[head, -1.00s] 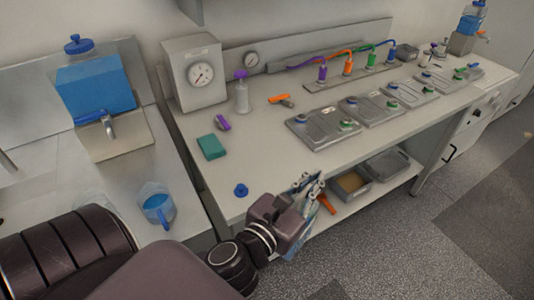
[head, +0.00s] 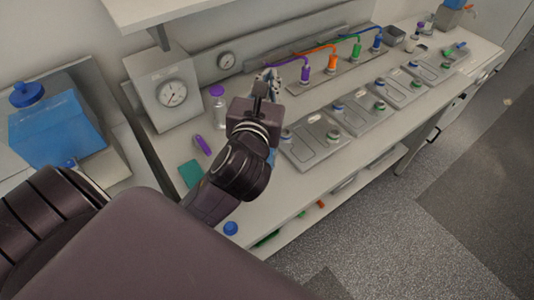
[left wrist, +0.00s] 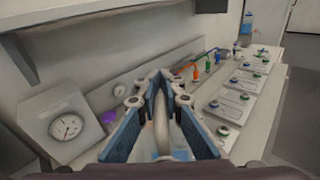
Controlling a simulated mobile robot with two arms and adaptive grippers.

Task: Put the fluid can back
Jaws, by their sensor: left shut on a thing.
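My left gripper (head: 269,80) is over the bench, in front of the purple-capped post, with its fingers pointing toward the back panel. In the left wrist view its blue-padded fingers (left wrist: 158,88) are shut on a pale, curved handle (left wrist: 161,122). I take this as the handle of the fluid can; a blue patch of the can (left wrist: 181,154) shows beneath the fingers. In the head view only a small blue bit (head: 272,156) shows beside my wrist, and the rest is hidden. My right gripper is not in view.
The bench has a gauge box (head: 165,88), a purple-capped bottle (head: 218,106), a teal block (head: 191,173) and a blue cap (head: 231,228). Several grey cell trays (head: 316,140) line the right. A blue tank (head: 55,130) stands left. A shelf (head: 190,10) overhangs the back.

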